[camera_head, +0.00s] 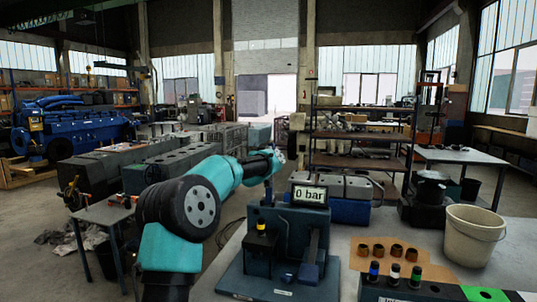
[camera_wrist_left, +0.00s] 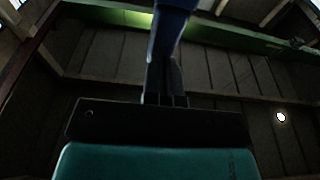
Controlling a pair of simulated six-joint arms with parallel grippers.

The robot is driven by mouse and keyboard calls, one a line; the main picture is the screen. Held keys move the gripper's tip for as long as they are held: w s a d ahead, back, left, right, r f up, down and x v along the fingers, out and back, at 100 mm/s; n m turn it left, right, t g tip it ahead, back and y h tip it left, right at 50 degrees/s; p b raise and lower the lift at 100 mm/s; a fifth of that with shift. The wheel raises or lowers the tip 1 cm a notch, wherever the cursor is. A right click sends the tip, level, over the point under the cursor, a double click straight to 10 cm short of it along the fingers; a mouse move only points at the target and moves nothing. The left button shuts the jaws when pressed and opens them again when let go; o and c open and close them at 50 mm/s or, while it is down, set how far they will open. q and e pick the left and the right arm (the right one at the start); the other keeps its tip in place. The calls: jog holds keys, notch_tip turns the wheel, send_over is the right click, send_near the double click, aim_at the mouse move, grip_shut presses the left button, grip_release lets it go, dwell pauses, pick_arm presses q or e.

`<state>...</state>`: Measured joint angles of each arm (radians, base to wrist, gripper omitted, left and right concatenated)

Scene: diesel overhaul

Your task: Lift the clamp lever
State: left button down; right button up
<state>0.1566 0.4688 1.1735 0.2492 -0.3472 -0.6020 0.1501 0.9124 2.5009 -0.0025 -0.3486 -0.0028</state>
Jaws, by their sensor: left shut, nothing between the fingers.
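The test stand (camera_head: 283,235) sits on a blue base plate on the bench, with a "0 bar" display (camera_head: 310,195) on top. A grey-blue lever-like bar (camera_head: 312,250) slopes along its front right; I cannot tell for sure that it is the clamp lever. A dark blue upright piece (camera_head: 268,191) rises at its back left, close below my teal left arm's end. My left gripper (camera_head: 277,158) is above and behind the stand, small and partly hidden. In the left wrist view its fingers (camera_wrist_left: 166,85) are shut and empty, with a dark blue shape (camera_wrist_left: 174,18) beyond them. My right gripper is out of view.
A small yellow-and-black part (camera_head: 261,229) is at the stand's left. Several copper rings (camera_head: 379,248) lie on a brown mat to the right. Colour-banded cylinders (camera_head: 394,274) stand in front of them. A white bucket (camera_head: 472,235) stands at the right of the bench.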

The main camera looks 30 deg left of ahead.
pick_arm(q)
jog(key=v, duration=1.7)
jog(key=shift+s, duration=0.25)
jog(key=shift+f, duration=0.1)
